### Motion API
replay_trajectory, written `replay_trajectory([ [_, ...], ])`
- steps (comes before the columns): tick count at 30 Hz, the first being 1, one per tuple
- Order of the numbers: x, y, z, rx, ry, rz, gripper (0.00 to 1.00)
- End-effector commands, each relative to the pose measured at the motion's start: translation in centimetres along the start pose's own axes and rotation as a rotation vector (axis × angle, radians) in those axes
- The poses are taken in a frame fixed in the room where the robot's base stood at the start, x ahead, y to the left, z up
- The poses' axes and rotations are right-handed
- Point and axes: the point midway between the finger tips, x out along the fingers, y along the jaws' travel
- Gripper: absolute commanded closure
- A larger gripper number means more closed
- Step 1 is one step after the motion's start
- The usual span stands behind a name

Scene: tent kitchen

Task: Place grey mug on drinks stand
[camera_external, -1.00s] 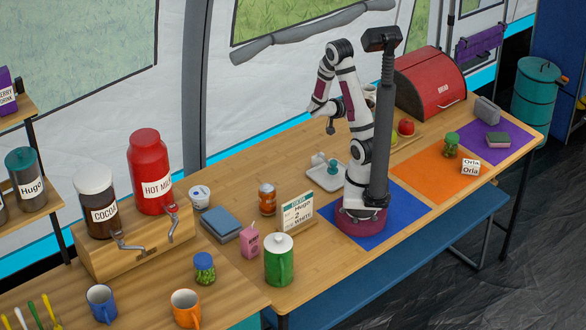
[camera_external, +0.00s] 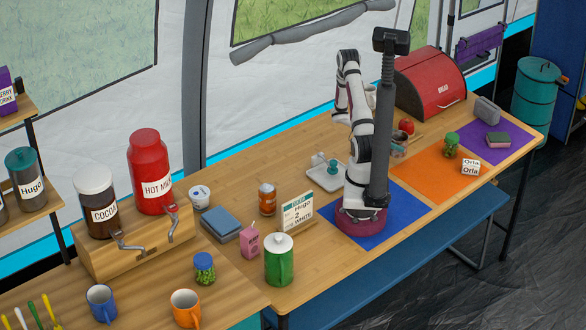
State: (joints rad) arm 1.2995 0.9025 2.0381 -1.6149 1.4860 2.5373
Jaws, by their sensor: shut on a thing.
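A small grey mug-like thing (camera_external: 399,149) shows just right of my dark column, near the red apple. I take it for the grey mug; it is small and partly covered. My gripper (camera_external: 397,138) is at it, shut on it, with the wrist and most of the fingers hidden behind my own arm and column. Whether the mug touches the table is unclear. The wooden stand (camera_external: 100,262) at the left, probably the drinks stand, carries a COCOA jar (camera_external: 98,203) and a red HOT MILK jug (camera_external: 151,172), each above a metal tap.
A white tray (camera_external: 313,181) lies left of my arm. Blue (camera_external: 101,303) and orange mugs (camera_external: 185,308) stand in front.

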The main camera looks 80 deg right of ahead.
Motion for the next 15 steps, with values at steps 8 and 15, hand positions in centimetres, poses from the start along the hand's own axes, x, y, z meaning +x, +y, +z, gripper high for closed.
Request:
replay_trajectory([
  [8,1.4,0.0,3.7,-0.002,0.0,0.001,0.72],
  [15,1.4,0.0,3.8,-0.002,0.0,0.0,0.72],
])
